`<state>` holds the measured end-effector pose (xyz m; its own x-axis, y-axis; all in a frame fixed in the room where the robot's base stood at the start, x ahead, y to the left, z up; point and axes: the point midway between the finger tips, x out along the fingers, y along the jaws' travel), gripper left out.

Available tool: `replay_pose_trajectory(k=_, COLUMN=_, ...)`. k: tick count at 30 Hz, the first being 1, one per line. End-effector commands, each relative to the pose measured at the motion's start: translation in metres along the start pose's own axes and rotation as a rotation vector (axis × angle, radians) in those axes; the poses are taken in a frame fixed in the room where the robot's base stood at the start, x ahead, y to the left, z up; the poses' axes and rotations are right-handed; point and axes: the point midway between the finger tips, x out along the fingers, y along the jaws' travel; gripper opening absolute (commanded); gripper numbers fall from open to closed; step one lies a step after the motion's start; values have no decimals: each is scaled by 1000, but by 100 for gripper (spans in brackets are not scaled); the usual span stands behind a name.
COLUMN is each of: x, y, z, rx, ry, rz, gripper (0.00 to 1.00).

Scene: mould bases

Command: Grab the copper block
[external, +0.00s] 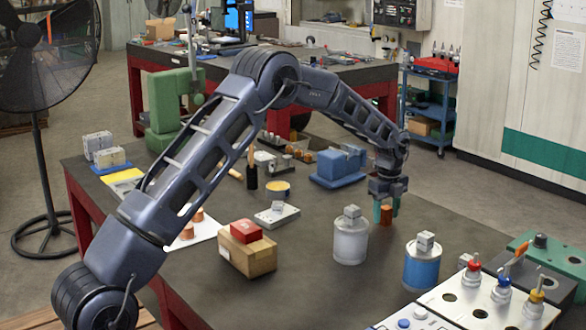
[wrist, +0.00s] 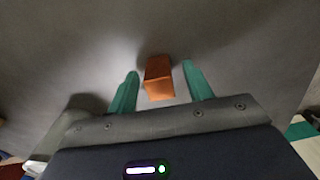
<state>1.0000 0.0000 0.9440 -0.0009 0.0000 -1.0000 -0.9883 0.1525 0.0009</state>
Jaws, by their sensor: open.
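The copper block (external: 386,215) stands on the dark tabletop, right of the middle in the external view. In the wrist view the copper block (wrist: 159,78) is an orange-brown block between the fingertips, near their far ends. My gripper (external: 386,208) points down over it in the external view. The gripper's two teal fingers also show in the wrist view (wrist: 160,80), open, one on each side of the block. A gap shows between each finger and the block there. I cannot tell how far down the fingers reach along the block.
A blue vise (external: 338,168) is to the left. A control panel (external: 470,300) fills the front right. The tabletop around the block is mostly clear.

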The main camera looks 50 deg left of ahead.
Motion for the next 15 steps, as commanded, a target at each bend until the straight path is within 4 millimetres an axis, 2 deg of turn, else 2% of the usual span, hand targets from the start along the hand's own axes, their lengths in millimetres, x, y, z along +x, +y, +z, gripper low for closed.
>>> replay_pose_trajectory(k=7, x=3, y=0, z=0, rx=1, ry=0, rz=-2, gripper=51)
replay_pose_trajectory(k=8, x=3, y=0, z=0, rx=1, ry=0, rz=-2, gripper=47)
replay_pose_trajectory(k=15, x=3, y=0, z=0, rx=1, ry=0, rz=-2, gripper=0)
